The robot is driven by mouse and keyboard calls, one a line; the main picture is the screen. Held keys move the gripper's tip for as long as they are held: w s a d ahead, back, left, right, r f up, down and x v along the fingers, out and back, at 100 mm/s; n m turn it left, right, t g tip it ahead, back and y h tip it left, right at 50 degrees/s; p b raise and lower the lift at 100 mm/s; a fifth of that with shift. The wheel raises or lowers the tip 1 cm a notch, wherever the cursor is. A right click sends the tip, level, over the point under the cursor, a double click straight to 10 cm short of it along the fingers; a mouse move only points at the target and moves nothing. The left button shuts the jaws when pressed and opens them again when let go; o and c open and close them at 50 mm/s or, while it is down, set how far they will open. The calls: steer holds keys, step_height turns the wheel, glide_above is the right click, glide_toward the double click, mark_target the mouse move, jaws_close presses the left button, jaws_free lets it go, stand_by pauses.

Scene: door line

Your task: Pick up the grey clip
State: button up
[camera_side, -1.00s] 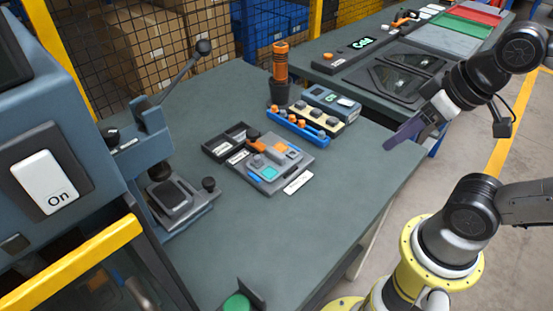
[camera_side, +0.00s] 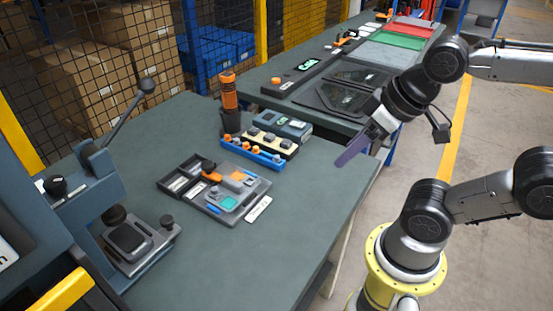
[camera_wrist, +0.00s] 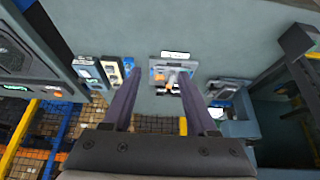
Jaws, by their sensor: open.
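My gripper (camera_side: 345,158) is open and empty, with long purple fingers, above the right part of the workbench in the side view. Its fingers also show spread apart in the wrist view (camera_wrist: 160,73). A grey fixture tray (camera_side: 216,211) lies on the bench to the left of the gripper, holding small orange, teal, blue and grey parts; it appears beyond the fingers in the wrist view (camera_wrist: 158,61). I cannot pick out the grey clip for certain; small grey pieces on this tray are too small to tell apart. The gripper is clear of the tray.
A dark divided box (camera_side: 180,178) adjoins the tray. A blue rack with orange-topped pieces (camera_side: 250,150), a grey-blue device (camera_side: 283,124) and an orange-handled tool in a holder (camera_side: 229,95) stand behind. A lever press (camera_side: 125,235) is at left. The bench front (camera_side: 250,265) is clear.

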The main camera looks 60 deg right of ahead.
steer(key=shift+o, duration=0.3)
steer(key=w+r+m, duration=0.5)
steer(key=m, duration=0.5)
steer(key=m+g, duration=0.6)
steer(key=m, duration=0.5)
glide_above(277, 156)
step_height(277, 156, down, 16)
steer(key=shift+w+a+f, duration=0.15)
steer(key=shift+f, duration=3.2)
jaws_close()
